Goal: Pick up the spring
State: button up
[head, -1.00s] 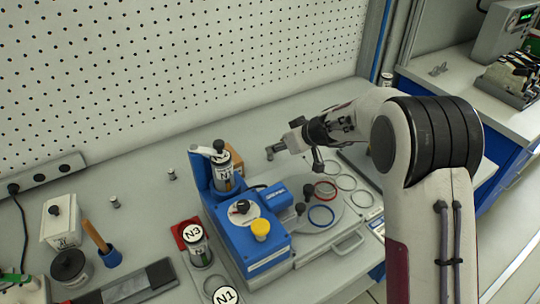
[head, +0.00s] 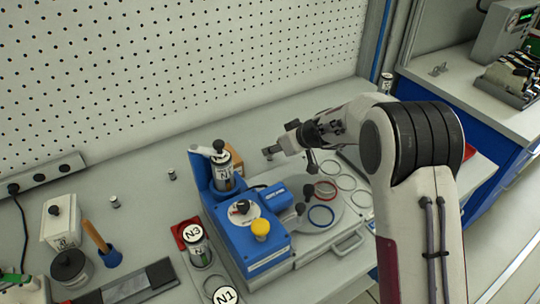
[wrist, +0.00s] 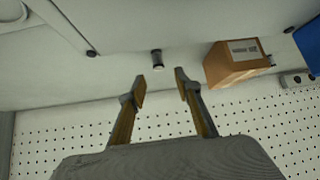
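A small grey metal cylinder (head: 268,152), which looks like the spring though its coils are too small to make out, stands on the table at the end of my gripper (head: 281,147). In the wrist view the small cylinder (wrist: 157,60) is just beyond my gripper (wrist: 160,80), roughly centred between the fingertips. The two fingers are apart with nothing between them, so the gripper is open. The cylinder appears clear of both fingers.
A cardboard box (wrist: 238,64) is close beside the cylinder. A blue machine (head: 243,222) stands left of my arm, with coloured rings (head: 326,190) on a plate. A perforated wall (head: 170,80) rises behind.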

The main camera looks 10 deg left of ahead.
jog(key=shift+w+a+f, duration=0.25)
jog(key=shift+a+f, duration=0.1)
jog(key=shift+f, duration=0.4)
jog(key=shift+w+a+f, duration=0.25)
jog(key=shift+a+f, duration=0.05)
jog(key=shift+f, duration=0.4)
jog(key=shift+x, duration=1)
jog(key=shift+w, duration=0.1)
jog(key=shift+r, duration=0.1)
jog(key=c, duration=0.9)
